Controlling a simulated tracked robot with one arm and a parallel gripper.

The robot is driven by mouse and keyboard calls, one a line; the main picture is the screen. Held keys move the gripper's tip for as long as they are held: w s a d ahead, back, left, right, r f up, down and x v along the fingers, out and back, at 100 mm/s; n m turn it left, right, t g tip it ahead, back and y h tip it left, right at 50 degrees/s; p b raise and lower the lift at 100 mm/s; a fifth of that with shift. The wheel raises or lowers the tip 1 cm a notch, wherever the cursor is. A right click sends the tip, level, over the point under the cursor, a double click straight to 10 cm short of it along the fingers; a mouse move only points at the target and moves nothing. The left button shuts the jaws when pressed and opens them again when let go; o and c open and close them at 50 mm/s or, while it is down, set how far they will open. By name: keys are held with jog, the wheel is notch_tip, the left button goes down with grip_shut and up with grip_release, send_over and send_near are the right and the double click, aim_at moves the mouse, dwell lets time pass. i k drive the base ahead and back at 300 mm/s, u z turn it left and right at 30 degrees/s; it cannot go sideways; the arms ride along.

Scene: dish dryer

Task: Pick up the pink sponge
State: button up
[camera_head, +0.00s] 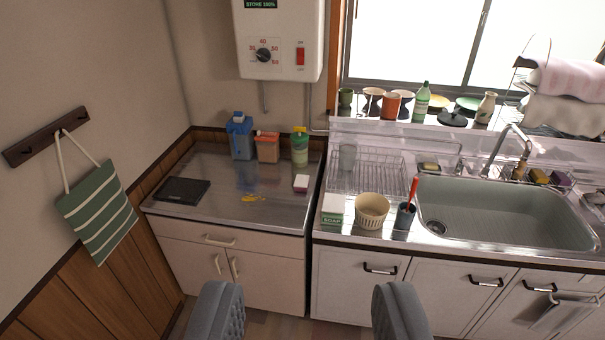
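A small block with a white top and a pinkish side, which looks like the pink sponge (301,183), lies on the left metal counter (215,205), near its right edge. My gripper (305,290) shows at the bottom of the view with its two grey fingers wide apart. Nothing is between them except the view of the cabinets and floor. The gripper is well short of the sponge and apart from the counter.
Blue, orange and green containers (300,150) stand behind the sponge. A yellow item (250,198) and dark board (182,190) lie to its left. To its right, across a gap, are a soap box (333,208), ribbed bowl (372,210), dish rack (375,172) and sink (500,215).

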aim_at(301, 183)
jog(key=i, duration=2.8)
jog(key=z, duration=0.3)
